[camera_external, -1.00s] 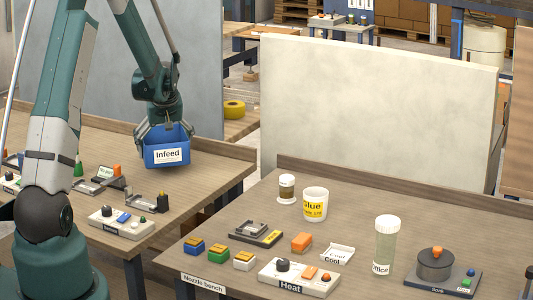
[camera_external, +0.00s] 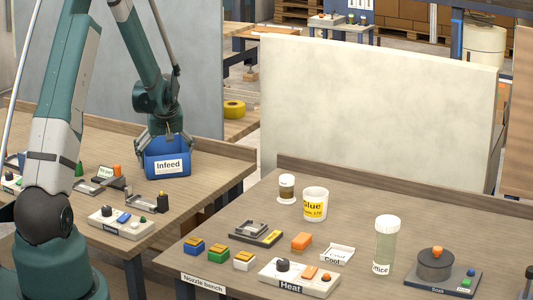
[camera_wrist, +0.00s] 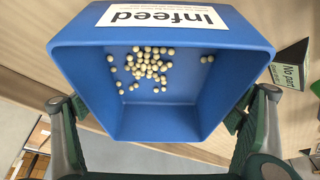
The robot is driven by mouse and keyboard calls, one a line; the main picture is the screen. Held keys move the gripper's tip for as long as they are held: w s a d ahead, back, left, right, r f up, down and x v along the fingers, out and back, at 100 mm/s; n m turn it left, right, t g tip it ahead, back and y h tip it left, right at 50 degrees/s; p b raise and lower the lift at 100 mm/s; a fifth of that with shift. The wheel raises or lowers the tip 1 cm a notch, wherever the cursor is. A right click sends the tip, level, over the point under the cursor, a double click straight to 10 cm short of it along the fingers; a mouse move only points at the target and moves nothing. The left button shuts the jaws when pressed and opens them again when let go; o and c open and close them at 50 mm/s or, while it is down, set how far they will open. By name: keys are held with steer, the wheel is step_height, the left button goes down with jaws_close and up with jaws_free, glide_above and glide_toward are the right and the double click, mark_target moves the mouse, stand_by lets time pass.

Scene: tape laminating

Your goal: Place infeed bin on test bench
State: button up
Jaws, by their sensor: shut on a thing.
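The blue infeed bin (camera_external: 167,162), with a white "Infeed" label, is upright at the back right of the left wooden bench (camera_external: 205,163). It is at or just above the surface; I cannot tell if it touches. My gripper (camera_external: 165,141) is above it, shut on the bin with one finger on each side. In the wrist view the bin (camera_wrist: 110,85) fills the middle, with my gripper's fingers (camera_wrist: 160,105) at its left and right walls. Several small pale pellets (camera_wrist: 150,65) lie inside. No bench label reading "test" is legible.
A "No part" sign (camera_external: 108,173), a black-and-grey fixture (camera_external: 150,202) and a button box (camera_external: 121,221) stand left and front of the bin. A gap separates this bench from the right bench, labelled "Nozzle bench" (camera_external: 203,280). Bare wood lies right of the bin.

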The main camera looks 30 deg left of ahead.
steer(key=shift+f, duration=0.2)
steer(key=o, duration=0.8)
steer(key=shift+r, duration=0.25)
steer(key=shift+p+v, duration=0.5)
steer(key=shift+v, duration=5.45)
